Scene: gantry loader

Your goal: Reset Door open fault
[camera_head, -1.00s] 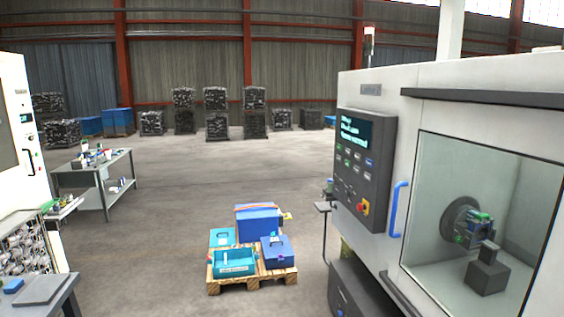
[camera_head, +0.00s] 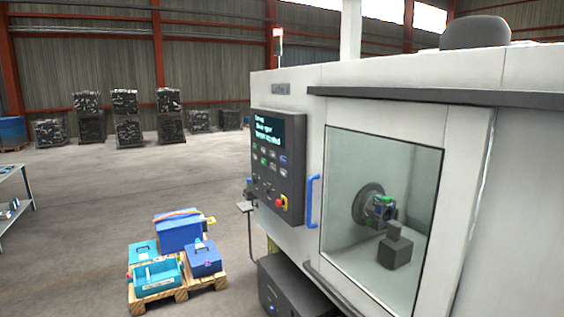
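The white machine (camera_head: 296,90) stands on the right in the head view. Its glass door (camera_head: 350,170) has a blue vertical handle (camera_head: 313,201) at the left edge. I cannot tell whether the door is fully shut. Behind the glass are a round chuck with a part (camera_head: 376,205) and a dark block (camera_head: 395,252). The control panel (camera_head: 277,190) has a lit screen (camera_head: 268,131) with text too small to read surely, several buttons and a red knob on yellow (camera_head: 281,201). A signal light (camera_head: 278,34) shows red on top. Neither gripper is in view.
A wooden pallet (camera_head: 180,295) with blue and teal boxes (camera_head: 180,231) stands on the floor left of the machine. A small stand (camera_head: 245,207) is beside the panel. A table edge (camera_head: 14,205) shows at far left. The floor between is clear.

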